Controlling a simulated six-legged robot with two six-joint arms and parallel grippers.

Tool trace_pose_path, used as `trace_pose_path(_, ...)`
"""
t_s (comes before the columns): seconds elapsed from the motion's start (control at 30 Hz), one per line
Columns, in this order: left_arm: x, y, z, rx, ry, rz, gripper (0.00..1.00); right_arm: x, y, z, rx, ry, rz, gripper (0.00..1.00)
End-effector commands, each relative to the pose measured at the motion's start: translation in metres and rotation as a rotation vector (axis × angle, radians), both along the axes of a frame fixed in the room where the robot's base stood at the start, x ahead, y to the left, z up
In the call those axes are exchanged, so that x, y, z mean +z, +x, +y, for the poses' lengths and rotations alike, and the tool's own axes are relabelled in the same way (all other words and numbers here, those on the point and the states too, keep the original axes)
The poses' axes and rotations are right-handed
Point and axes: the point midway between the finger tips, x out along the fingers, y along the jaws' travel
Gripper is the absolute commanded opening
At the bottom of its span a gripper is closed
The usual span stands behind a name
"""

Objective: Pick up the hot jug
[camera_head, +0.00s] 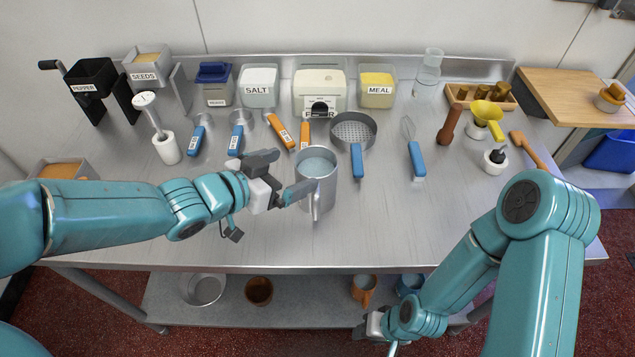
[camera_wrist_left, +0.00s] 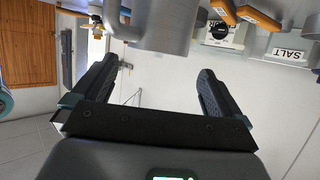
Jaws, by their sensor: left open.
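A grey metal jug (camera_head: 318,192) with light blue contents stands upright near the middle of the steel bench, its handle towards the front. I take it for the hot jug; no label shows. My left gripper (camera_head: 283,175) is open just left of it, fingers pointing at its side, with nothing between them. In the left wrist view the jug (camera_wrist_left: 155,28) is at the top, beyond the open fingertips (camera_wrist_left: 158,68). My right gripper (camera_head: 372,325) is low at the front, partly hidden by its own arm; its jaws are unclear.
A sieve (camera_head: 351,130) with a blue handle lies behind the jug. Orange-handled scoops (camera_head: 280,132) and a whisk (camera_head: 413,150) lie nearby. Labelled bins, such as the salt bin (camera_head: 258,88), line the back. The bench (camera_head: 400,220) is clear in front and right of the jug.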

Motion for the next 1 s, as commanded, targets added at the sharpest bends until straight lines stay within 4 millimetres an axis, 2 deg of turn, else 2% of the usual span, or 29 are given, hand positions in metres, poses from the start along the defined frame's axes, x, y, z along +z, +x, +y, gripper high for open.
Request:
trace_pose_path(0.23,-0.010,0.015,-0.018,-0.002,0.000,0.003,1.00,-0.001,0.000,0.000,0.000,0.000,0.000,0.43)
trace_pose_path(0.5,-0.025,0.041,-0.044,-0.001,0.000,0.001,1.00,0.001,0.000,0.000,0.000,0.000,0.000,0.43)
trace_pose_path(0.77,-0.027,0.044,-0.046,0.000,0.001,0.001,1.00,0.001,0.000,0.000,0.000,0.000,0.000,0.43)
trace_pose_path(0.93,-0.027,0.044,-0.046,0.000,0.001,0.001,0.48,0.001,0.000,0.000,0.000,0.000,0.000,0.43)
trace_pose_path(1.0,-0.026,0.044,-0.046,0.000,0.000,0.000,0.44,0.001,0.000,0.000,0.000,0.000,0.000,0.43)
